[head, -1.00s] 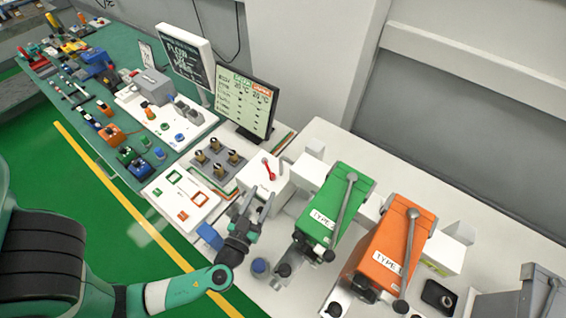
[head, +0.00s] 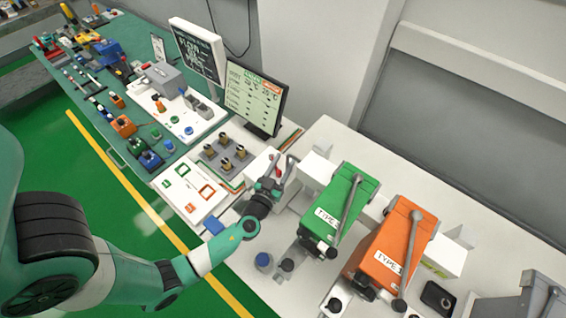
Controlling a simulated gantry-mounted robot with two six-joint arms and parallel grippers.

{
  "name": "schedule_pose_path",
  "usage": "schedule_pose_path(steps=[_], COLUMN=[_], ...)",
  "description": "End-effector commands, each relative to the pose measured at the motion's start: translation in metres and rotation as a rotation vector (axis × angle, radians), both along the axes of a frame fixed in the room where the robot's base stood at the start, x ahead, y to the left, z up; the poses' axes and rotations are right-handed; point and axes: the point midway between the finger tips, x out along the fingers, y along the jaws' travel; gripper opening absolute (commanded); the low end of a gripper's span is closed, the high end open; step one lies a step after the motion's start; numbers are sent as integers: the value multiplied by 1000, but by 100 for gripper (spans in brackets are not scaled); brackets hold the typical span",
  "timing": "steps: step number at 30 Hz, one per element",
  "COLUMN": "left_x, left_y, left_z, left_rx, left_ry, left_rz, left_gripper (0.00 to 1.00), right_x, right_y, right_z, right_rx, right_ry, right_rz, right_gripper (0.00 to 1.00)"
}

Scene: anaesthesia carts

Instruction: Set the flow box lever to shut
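The flow box is the small white box (head: 255,166) on the white bench, left of the green device. Its red lever (head: 280,166) is partly hidden by my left gripper (head: 279,163). That gripper is over the box's front, with its fingers spread and reaching up near the red lever. The fingers look apart, one on either side of the lever. I cannot tell whether they touch it. The lever's exact angle is hidden. My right gripper is not in view.
A green device (head: 343,208) and an orange device (head: 398,245) with grey levers stand to the right. A screen (head: 252,96) stands behind left. A panel of knobs (head: 223,156) and a white board (head: 188,193) lie left. A blue round knob (head: 263,261) sits in front.

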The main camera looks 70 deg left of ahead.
Motion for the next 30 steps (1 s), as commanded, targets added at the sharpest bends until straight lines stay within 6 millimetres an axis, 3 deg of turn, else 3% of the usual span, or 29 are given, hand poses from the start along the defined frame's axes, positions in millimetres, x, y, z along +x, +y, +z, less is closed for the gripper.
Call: schedule_pose_path(steps=[1,6,8,30], left_x=[0,0,0,0], left_y=[0,0,0,0], left_z=[0,0,0,0], left_rx=[0,0,0,1], left_ry=[0,0,0,-1], left_rz=[0,0,0,0], left_gripper=[38,7,0,0], right_x=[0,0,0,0], right_y=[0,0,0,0], right_z=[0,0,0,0], right_rx=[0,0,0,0], right_ry=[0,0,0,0], right_rz=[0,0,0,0], right_gripper=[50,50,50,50])
